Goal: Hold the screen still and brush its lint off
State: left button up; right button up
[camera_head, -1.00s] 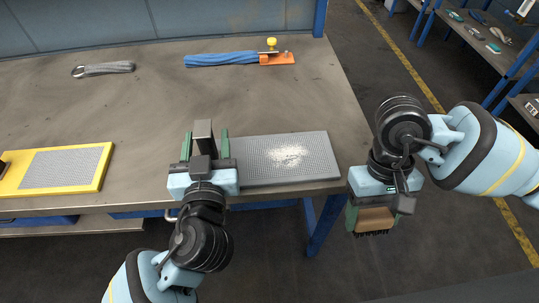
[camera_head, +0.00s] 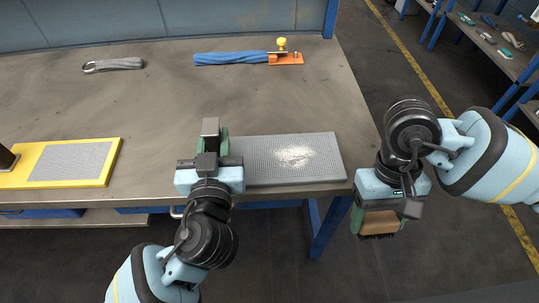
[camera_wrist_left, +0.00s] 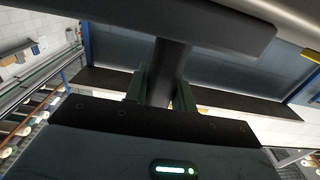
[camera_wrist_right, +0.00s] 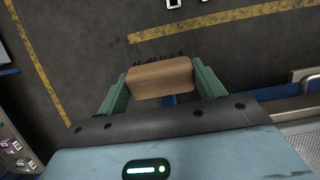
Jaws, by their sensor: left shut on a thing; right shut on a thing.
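The grey mesh screen (camera_head: 262,168) lies flat near the table's front edge, with a pale patch of lint (camera_head: 294,156) on its right half. My left gripper (camera_head: 211,136) is at the screen's left end, its green fingers shut on an upright grey grip (camera_head: 211,126). That grip also shows between the fingers in the left wrist view (camera_wrist_left: 166,75). The arm hides where it meets the screen. My right gripper (camera_head: 380,216) is shut on a wooden brush (camera_head: 379,224) with dark bristles pointing down, off the table's right front corner. The brush also shows in the right wrist view (camera_wrist_right: 160,80).
A yellow-framed mesh panel (camera_head: 110,160) lies at the left of the table (camera_head: 150,100). A blue cloth bundle (camera_head: 230,58), an orange fixture with a yellow knob (camera_head: 285,58) and a grey strap (camera_head: 113,64) lie at the back. Mid-table is clear.

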dwell(0.5)
jog(key=shift+t, duration=0.9)
jog(key=w+a+r, duration=0.2)
jog(key=w+a, duration=0.1)
jog(key=w+a+r, duration=0.5)
jog(key=w+a, duration=0.1)
jog(key=shift+a+r, duration=0.25)
jog(key=shift+r, duration=0.05)
jog(key=w+a+r+t, duration=0.1)
jog(key=w+a+r, duration=0.4)
jog(key=a+r, duration=0.4)
jog(key=shift+a+t, duration=0.15)
jog(key=shift+t, duration=0.25)
jog(key=shift+w+f, duration=0.1)
jog(key=shift+f, duration=2.4)
jog(key=shift+r, duration=0.5)
jog(key=shift+f, duration=0.1)
